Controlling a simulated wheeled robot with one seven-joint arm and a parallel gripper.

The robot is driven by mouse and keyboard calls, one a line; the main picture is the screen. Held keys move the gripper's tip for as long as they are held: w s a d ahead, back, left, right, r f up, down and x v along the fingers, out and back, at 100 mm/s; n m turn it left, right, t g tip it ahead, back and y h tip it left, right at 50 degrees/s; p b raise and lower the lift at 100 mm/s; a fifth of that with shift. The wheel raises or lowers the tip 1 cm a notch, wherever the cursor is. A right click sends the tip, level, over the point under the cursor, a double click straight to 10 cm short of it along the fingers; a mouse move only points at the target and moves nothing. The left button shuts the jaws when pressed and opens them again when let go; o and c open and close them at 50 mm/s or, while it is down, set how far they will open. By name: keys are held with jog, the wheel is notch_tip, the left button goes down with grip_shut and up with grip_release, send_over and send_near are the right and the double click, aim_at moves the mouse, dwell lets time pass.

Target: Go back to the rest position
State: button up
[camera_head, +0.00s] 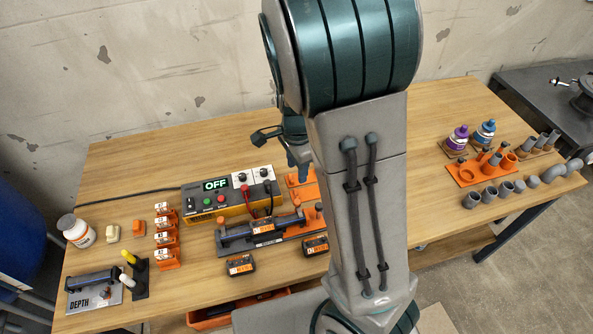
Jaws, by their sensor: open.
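My gripper (283,143) shows only in part, above the back middle of the wooden table (130,165), left of my large grey and dark green arm. Its dark jaw parts look spread and nothing shows between them. My arm hides its right side. Below it stands a yellow and black power unit (232,203) whose display reads OFF. The gripper seems apart from it, though the exact height is hard to tell. No marker of a rest position shows.
In front of the unit lies a grey fixture (235,243) with orange clamps and a dark pipe. Orange numbered holders (166,238), a white bottle (76,231) and a depth gauge (93,285) stand left. Grey fittings (490,194), an orange rack (467,175) and purple and blue bottles (458,138) stand right.

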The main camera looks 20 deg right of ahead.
dwell(0.5)
jog(key=s+r+n+t, duration=0.3)
jog(key=s+r+n, duration=1.1)
jog(key=n, duration=0.1)
jog(key=shift+s+d+n+t+b, duration=0.15)
jog(key=shift+s+n+t+b, duration=0.15)
jog(key=shift+t+b, duration=0.1)
